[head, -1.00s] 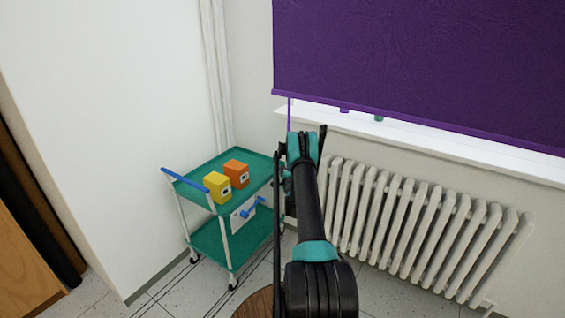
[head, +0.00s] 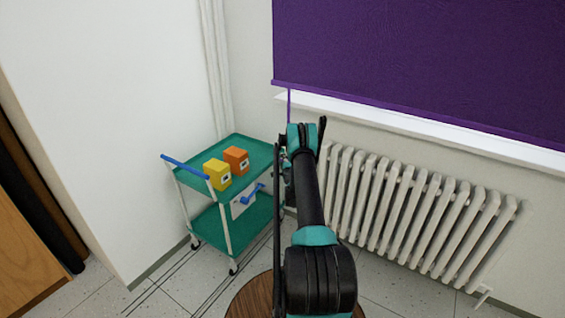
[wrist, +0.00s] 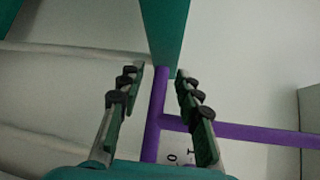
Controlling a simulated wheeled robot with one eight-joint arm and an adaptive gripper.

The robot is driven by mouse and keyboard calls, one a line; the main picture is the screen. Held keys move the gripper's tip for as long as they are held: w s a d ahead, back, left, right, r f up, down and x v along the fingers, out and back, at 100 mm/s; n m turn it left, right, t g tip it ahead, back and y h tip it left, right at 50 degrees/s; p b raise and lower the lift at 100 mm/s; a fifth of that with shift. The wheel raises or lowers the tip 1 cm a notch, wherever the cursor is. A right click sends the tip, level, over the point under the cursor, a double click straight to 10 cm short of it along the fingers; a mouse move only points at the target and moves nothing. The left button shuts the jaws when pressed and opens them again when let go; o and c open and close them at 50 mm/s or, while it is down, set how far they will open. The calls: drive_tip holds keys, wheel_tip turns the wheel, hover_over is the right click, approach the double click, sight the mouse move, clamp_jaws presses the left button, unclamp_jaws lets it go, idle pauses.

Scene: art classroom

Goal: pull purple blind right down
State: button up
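The purple blind (head: 420,55) hangs over the window at the upper right in the head view, its bottom bar just above the white sill. A thin purple cord (head: 289,103) hangs from its left end towards my gripper (head: 304,125). In the wrist view, the purple cord (wrist: 156,110) runs between the two fingers of my gripper (wrist: 159,73), with a gap on each side. A teal tapered piece (wrist: 165,30) is at the cord's upper end in that view. A purple bar (wrist: 250,134) branches off to the right. My gripper is open around the cord.
A white radiator (head: 410,205) stands under the sill (head: 440,138), right of my arm. A green trolley (head: 237,190) with a yellow box (head: 216,174) and an orange box (head: 236,160) stands to the left. A round wooden top (head: 250,300) is at the bottom.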

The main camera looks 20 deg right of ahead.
drive_tip(key=shift+r, duration=0.1)
wheel_tip(320, 180, up, 10)
drive_tip(key=shift+f, duration=0.1)
idle(0.4)
idle(0.4)
